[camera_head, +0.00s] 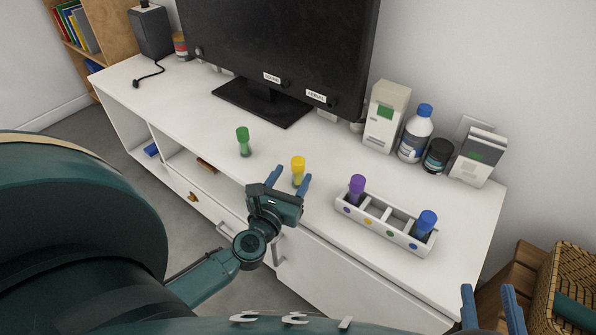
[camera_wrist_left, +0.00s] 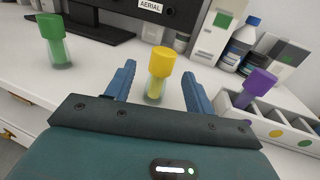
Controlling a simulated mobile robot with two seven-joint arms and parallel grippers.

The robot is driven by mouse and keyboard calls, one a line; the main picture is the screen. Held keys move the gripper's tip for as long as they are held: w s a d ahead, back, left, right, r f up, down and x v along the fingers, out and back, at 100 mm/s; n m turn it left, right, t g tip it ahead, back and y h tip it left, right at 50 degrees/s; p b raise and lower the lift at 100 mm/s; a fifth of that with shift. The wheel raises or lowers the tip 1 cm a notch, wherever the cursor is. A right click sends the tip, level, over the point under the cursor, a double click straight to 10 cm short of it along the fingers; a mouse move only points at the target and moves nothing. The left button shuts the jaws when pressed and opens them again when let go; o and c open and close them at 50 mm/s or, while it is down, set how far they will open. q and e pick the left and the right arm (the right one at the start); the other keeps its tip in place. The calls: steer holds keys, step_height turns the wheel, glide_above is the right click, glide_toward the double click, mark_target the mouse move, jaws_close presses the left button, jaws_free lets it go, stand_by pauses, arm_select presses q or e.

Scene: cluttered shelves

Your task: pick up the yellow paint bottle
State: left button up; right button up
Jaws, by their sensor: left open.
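The yellow paint bottle (camera_head: 298,168) stands upright on the white cabinet top, left of the paint rack. In the left wrist view the yellow paint bottle (camera_wrist_left: 160,72) stands between the fingers, towards their tips. My left gripper (camera_head: 289,178) is open, with one blue finger on each side of the bottle. The gripper is empty, and I cannot tell whether either finger touches the bottle. My right gripper (camera_head: 492,300) shows only its blue fingers at the bottom right, apart from each other with nothing between them.
A white rack (camera_head: 385,220) with coloured dots holds a purple bottle (camera_head: 356,188) and a blue bottle (camera_head: 425,224). A green bottle (camera_head: 243,140) stands to the left. A monitor (camera_head: 280,50) and several containers stand behind. The cabinet top between the green and yellow bottles is clear.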

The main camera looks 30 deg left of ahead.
mark_target(295, 173)
arm_select(q)
steer(key=w, duration=0.4)
steer(key=shift+w+a+f, duration=0.15)
steer(key=shift+a+f, duration=0.05)
steer(key=shift+a, duration=0.15)
steer(key=shift+c, duration=0.3)
steer(key=c, duration=1)
